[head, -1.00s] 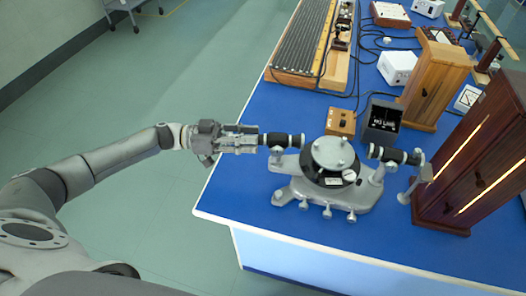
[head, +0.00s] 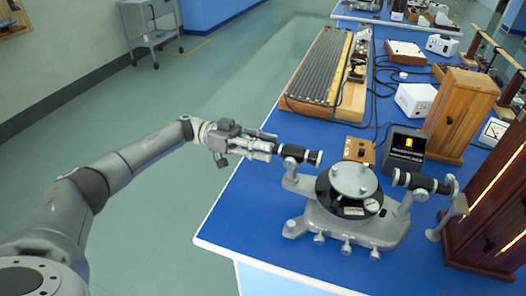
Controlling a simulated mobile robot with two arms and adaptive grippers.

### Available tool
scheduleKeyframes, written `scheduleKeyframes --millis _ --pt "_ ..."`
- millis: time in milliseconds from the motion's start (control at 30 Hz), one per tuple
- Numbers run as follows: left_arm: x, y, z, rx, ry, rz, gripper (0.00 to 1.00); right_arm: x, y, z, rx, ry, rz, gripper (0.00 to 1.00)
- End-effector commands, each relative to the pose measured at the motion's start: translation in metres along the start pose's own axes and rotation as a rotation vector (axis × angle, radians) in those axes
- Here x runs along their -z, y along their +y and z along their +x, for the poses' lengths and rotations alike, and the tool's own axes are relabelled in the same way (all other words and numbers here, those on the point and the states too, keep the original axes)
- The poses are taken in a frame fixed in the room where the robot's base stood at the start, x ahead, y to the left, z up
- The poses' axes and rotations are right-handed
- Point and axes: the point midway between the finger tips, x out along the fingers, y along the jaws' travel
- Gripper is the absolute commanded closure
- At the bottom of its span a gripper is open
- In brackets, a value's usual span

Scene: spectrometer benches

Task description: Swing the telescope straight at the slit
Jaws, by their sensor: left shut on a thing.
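The spectrometer (head: 345,226) stands on the blue bench with a round silver table (head: 353,180) at its centre. Its black telescope tube (head: 300,154) is on the left side. The black collimator tube (head: 422,182) is on the right, its far end towards the dark wooden cabinet. Telescope and collimator look nearly in line across the table; an exact match cannot be told. My left gripper (head: 270,148) is shut on the outer left end of the telescope, and its fingers hide that end. The slit itself is too small to make out. My right gripper is not in view.
A small black box (head: 404,150) with a glowing yellow window and a wooden switch box (head: 359,151) stand behind the spectrometer. The dark cabinet (head: 490,220) is close on the right. A ribbed wooden frame (head: 325,70) lies further back. Open floor is left of the bench.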

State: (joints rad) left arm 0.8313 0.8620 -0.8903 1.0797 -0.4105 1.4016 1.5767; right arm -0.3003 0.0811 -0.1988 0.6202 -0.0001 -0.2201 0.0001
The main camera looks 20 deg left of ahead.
Motion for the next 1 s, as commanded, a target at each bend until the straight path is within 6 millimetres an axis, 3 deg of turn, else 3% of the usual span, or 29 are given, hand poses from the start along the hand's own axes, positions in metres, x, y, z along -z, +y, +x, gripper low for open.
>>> scheduleKeyframes --millis 167,200,333,733,1000 --pt "-0.003 0.001 0.000 -0.002 -0.005 -0.004 1.00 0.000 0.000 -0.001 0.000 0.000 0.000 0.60" --pt "-0.003 0.001 0.000 -0.002 -0.005 -0.004 0.73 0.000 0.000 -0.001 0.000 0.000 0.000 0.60" --pt "-0.002 0.001 0.000 -0.001 -0.004 -0.003 0.56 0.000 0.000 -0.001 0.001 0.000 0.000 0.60" --pt "-0.001 0.000 -0.007 0.003 -0.002 -0.001 0.56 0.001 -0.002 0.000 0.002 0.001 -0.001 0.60" --pt "0.000 -0.001 -0.054 0.006 -0.002 -0.001 0.56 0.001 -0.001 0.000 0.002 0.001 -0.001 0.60"
